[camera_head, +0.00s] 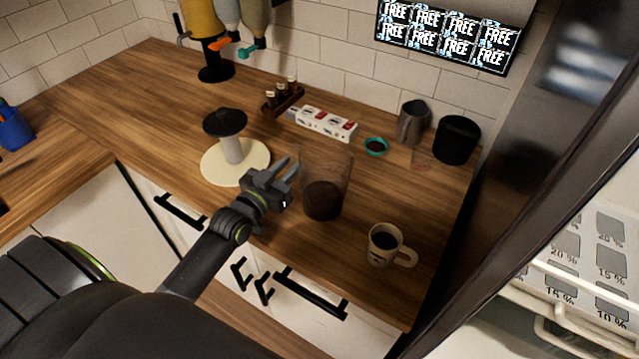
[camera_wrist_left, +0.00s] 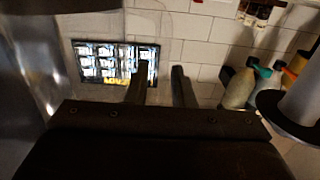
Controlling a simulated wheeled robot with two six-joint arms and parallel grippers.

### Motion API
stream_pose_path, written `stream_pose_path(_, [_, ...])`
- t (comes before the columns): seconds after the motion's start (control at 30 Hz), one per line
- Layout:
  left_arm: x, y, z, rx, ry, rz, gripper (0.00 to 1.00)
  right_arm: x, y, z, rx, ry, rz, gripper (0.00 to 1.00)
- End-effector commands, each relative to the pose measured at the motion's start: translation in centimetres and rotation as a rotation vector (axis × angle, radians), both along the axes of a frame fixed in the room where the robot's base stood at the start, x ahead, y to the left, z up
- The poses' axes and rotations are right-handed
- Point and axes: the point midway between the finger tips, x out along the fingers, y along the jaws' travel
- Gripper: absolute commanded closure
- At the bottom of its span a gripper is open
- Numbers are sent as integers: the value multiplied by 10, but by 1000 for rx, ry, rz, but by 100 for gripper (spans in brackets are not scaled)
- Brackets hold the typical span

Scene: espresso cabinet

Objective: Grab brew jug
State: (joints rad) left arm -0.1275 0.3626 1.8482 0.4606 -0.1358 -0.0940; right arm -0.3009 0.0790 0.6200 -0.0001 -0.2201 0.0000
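The brew jug (camera_head: 323,198) looks like a clear glass vessel with dark liquid in its bottom, upright near the counter's front edge. My left gripper (camera_head: 290,166) is just left of the jug, its two fingers apart and pointing toward the glass wall. Nothing solid shows between the fingers. In the left wrist view the same gripper (camera_wrist_left: 160,84) has a clear gap between its fingers. A faint clear outline shows there, but I cannot tell whether a finger touches the jug. My right gripper is not in view.
A white mug (camera_head: 384,248) of dark liquid stands right of the jug. A cream round base with a post and black top (camera_head: 228,122) stands left. Behind are a white box row (camera_head: 322,122), teal bowl (camera_head: 376,146), grey pitcher (camera_head: 411,122) and black canister (camera_head: 456,139).

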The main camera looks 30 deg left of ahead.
Motion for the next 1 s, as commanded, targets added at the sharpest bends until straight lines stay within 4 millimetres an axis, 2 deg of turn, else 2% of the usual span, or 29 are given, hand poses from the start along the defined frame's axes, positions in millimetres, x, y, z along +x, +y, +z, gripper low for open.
stream_pose_path(0.13, [14,-1,0,0,-1,0,78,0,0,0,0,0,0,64])
stream_pose_path(0.4, [16,-1,-1,1,1,0,78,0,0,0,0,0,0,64])
stream_pose_path(0.57, [16,-1,-1,1,0,0,99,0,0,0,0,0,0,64])
stream_pose_path(1.0, [16,-2,2,-2,-5,-1,100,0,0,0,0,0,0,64])
